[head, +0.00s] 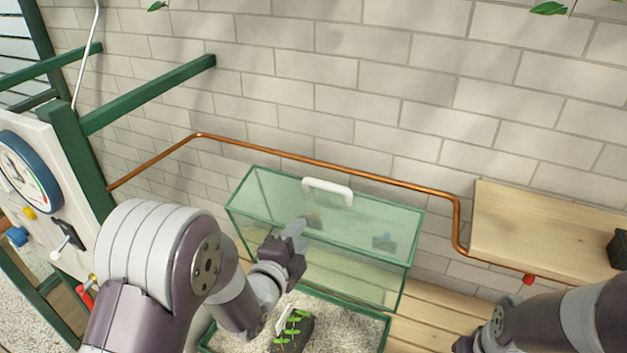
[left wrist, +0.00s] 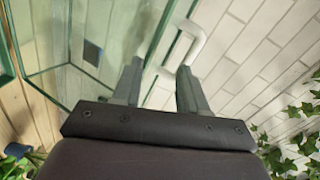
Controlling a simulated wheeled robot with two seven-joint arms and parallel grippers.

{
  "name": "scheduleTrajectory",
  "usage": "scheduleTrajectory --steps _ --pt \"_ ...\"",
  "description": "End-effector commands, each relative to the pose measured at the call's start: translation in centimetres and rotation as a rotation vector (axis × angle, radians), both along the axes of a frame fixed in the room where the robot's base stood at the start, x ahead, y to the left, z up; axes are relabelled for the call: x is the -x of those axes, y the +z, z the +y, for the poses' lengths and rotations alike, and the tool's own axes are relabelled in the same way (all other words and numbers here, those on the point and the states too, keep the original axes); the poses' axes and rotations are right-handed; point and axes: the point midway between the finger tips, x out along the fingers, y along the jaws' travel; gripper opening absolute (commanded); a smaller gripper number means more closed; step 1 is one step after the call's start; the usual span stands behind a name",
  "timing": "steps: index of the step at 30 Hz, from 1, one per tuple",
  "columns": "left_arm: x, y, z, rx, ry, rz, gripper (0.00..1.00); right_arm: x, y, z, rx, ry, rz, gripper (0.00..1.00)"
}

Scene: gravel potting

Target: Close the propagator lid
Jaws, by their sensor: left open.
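The propagator lid (head: 320,252) is a clear glass hood with green edges, standing tilted back behind the gravel tray. Its white handle (head: 327,191) is on the upper part, and the handle also shows in the left wrist view (left wrist: 193,40). The propagator's green-rimmed tray (head: 383,333) holds grey gravel and is cut off by the lower edge. My left gripper (head: 297,232) is open in front of the glass, below the handle in the picture. In the left wrist view its two fingers (left wrist: 158,80) are apart and point toward the handle. I cannot tell whether they touch anything.
Green seedlings in a dark block (head: 290,335) lie in the gravel. A copper pipe (head: 330,165) runs along the brick wall behind the lid. A wooden shelf (head: 540,235) is at the right. A panel with a round gauge (head: 27,175) stands at the left. My right arm enters from the lower right.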

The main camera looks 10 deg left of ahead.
Motion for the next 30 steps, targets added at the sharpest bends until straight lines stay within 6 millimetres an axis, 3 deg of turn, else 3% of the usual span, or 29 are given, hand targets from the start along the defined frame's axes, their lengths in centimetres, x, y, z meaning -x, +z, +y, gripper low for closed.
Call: scheduleTrajectory --steps 2,5,8,15,21,30 --pt "-0.3 2.6 -0.3 -0.105 -0.022 -0.145 0.42 0.0 0.0 0.0 0.0 0.0 0.0 0.51" --pt "-0.5 3.8 -0.4 -0.188 -0.026 -0.216 0.42 0.0 0.1 0.0 0.0 0.0 0.0 0.51" --pt "-1.6 4.0 -0.6 -0.207 -0.028 -0.218 0.42 0.0 0.7 0.0 0.0 0.0 0.0 0.51" --pt "-7.6 4.4 -1.8 -0.204 -0.028 -0.213 0.42 0.0 3.1 0.0 0.0 0.0 0.0 0.51" --pt "-11.2 4.3 -2.5 -0.203 -0.026 -0.214 0.42 0.0 4.3 0.0 0.0 0.0 0.0 0.51" --pt "-12.8 4.1 -2.8 -0.202 -0.026 -0.213 0.42 0.0 4.6 0.0 0.0 0.0 0.0 0.51"
